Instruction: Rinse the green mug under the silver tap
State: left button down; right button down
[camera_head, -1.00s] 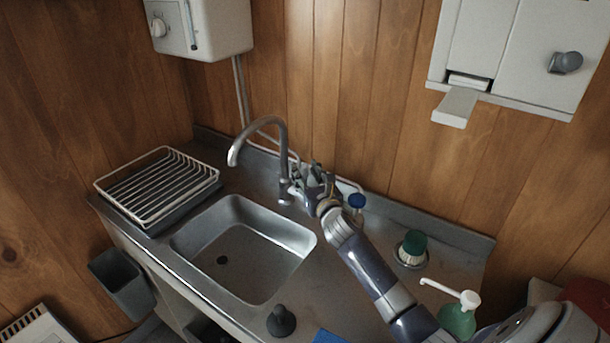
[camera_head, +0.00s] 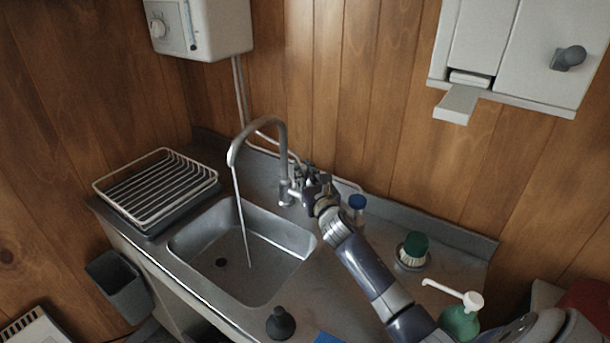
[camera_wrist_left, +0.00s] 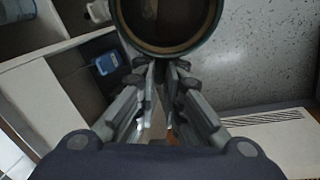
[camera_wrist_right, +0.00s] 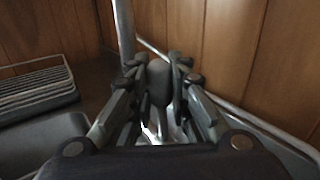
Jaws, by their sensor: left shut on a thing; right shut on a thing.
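The silver tap (camera_head: 283,150) stands behind the sink (camera_head: 255,262), and a thin stream of water (camera_head: 241,225) falls from its spout into the basin. My right gripper (camera_head: 303,190) is shut at the tap's side; in the right wrist view its fingers close around a grey rounded tap handle (camera_wrist_right: 159,84). My left gripper (camera_wrist_left: 160,70) shows only in the left wrist view. It is shut on the mug (camera_wrist_left: 122,32), whose dark inside and greenish-grey rim fill the top of that view. Its contents cannot be told. The mug is not in the head view.
A wire dish rack (camera_head: 160,187) stands left of the sink. A blue-capped bottle (camera_head: 357,206), a green-handled brush (camera_head: 413,250) and a green pump bottle (camera_head: 459,318) stand on the right. A dark plunger-like stopper (camera_head: 281,322) sits at the front edge.

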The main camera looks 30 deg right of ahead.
pick_arm(q)
notch_tip(320, 180, down, 2)
jog(key=shift+f+b, duration=0.1)
jog(key=shift+b, duration=0.55)
pick_arm(e)
jog(key=shift+s+a+f+n+t, duration=0.1)
jog(key=shift+a+f+n+t, duration=0.2)
jog(key=shift+a+n, duration=0.1)
pick_arm(q)
jog(key=shift+f, duration=0.1)
pick_arm(e)
jog(key=shift+r, duration=0.2)
jog(key=c, duration=1.5)
grip_release()
jog(key=shift+s, duration=0.2)
jog(key=v, duration=1.1)
jog(key=shift+s+a, duration=0.25)
jog(key=shift+s, duration=0.1)
jog(key=shift+f, duration=0.1)
